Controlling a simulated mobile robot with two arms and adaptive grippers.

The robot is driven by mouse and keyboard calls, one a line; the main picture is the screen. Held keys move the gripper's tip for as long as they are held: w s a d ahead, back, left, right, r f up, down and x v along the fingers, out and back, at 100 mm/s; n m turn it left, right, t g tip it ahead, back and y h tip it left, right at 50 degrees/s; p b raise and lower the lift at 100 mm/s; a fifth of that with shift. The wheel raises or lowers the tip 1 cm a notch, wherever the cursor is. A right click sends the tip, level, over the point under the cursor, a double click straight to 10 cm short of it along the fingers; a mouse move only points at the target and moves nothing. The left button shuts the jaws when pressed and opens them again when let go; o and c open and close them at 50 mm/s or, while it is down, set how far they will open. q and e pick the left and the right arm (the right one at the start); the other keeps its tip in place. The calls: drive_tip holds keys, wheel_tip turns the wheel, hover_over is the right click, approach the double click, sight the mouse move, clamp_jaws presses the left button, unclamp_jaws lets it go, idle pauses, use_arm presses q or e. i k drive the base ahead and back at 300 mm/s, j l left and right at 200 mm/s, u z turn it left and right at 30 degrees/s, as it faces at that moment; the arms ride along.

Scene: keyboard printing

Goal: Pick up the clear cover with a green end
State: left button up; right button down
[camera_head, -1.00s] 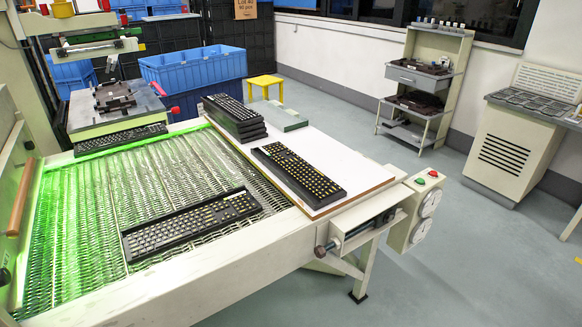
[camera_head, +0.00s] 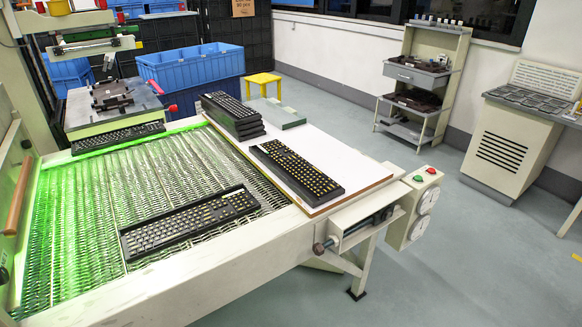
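A flat grey-green piece (camera_head: 283,116) lies at the far end of the white board, just right of the keyboard stack. It is small here, and I cannot tell whether it is the clear cover with a green end. I see no other thing that is plainly a clear cover. Neither of my grippers is in view.
A stack of black keyboards (camera_head: 232,117) and a single keyboard (camera_head: 296,172) rest on the white board (camera_head: 350,168). Other keyboards lie on the green-lit mesh conveyor (camera_head: 90,215). A blue crate (camera_head: 190,70), yellow stool (camera_head: 263,82) and shelf (camera_head: 447,60) stand behind.

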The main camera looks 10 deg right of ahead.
sight(278, 114)
drive_tip(key=i+l+z, duration=1.25)
drive_tip(key=z, duration=0.2)
drive_tip(key=i+l+z, duration=0.15)
drive_tip(key=i+z, duration=0.6)
drive_tip(key=i+u, duration=0.1)
drive_tip(key=i, duration=0.5)
drive_tip(key=i+l+u, duration=0.15)
drive_tip(key=i, duration=0.5)
drive_tip(key=i+l+u, duration=0.1)
drive_tip(key=i, duration=0.5)
drive_tip(key=i+j+u, duration=0.2)
drive_tip(key=u, duration=0.2)
drive_tip(key=i+u, duration=0.4)
drive_tip(key=i+j+u, duration=0.1)
drive_tip(key=u, duration=0.3)
drive_tip(key=i+l+u, duration=0.15)
drive_tip(key=i+u, duration=0.3)
drive_tip(key=i+l+u, duration=0.15)
drive_tip(key=u, duration=0.25)
drive_tip(key=i+j+u, duration=0.1)
drive_tip(key=i+u, duration=0.55)
drive_tip(key=u, duration=0.15)
drive_tip(key=i+l+u, duration=0.15)
drive_tip(key=i+u, duration=0.25)
drive_tip(key=i+l+u, duration=0.2)
drive_tip(key=u, duration=0.2)
drive_tip(key=i+l+u, duration=0.3)
drive_tip(key=u, duration=0.15)
